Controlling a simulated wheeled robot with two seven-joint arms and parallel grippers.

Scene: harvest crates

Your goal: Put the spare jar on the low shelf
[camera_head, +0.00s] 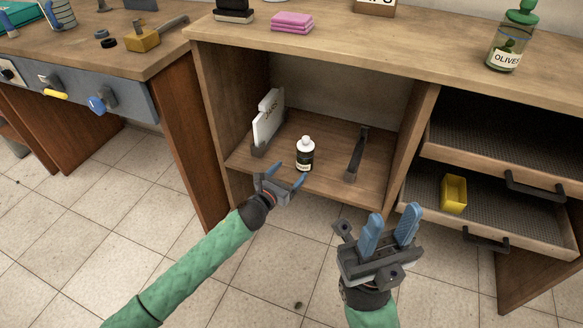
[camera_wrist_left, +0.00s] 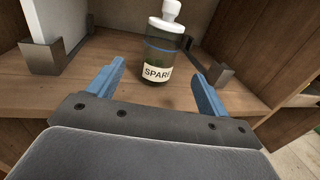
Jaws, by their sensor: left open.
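The spare jar (camera_head: 305,155) is dark with a white cap and a pale label. It stands upright on the low shelf (camera_head: 330,188), between a white board and a dark bracket. In the left wrist view the jar (camera_wrist_left: 165,48) shows a label starting "SPAR" and stands beyond my fingertips. My left gripper (camera_head: 281,181) is open just in front of the jar at the shelf's front edge. Its two blue fingers (camera_wrist_left: 160,78) are apart with nothing between them. My right gripper (camera_head: 391,230) is open and empty, in front of the cabinet to the right.
A white board (camera_head: 268,116) stands at the shelf's left and a dark bracket (camera_head: 356,154) at its right. Pulled-out trays (camera_head: 505,215) are at right, one with a yellow box (camera_head: 454,193). An olives jar (camera_head: 509,45) stands on the top. A drawer bench (camera_head: 105,45) is at left.

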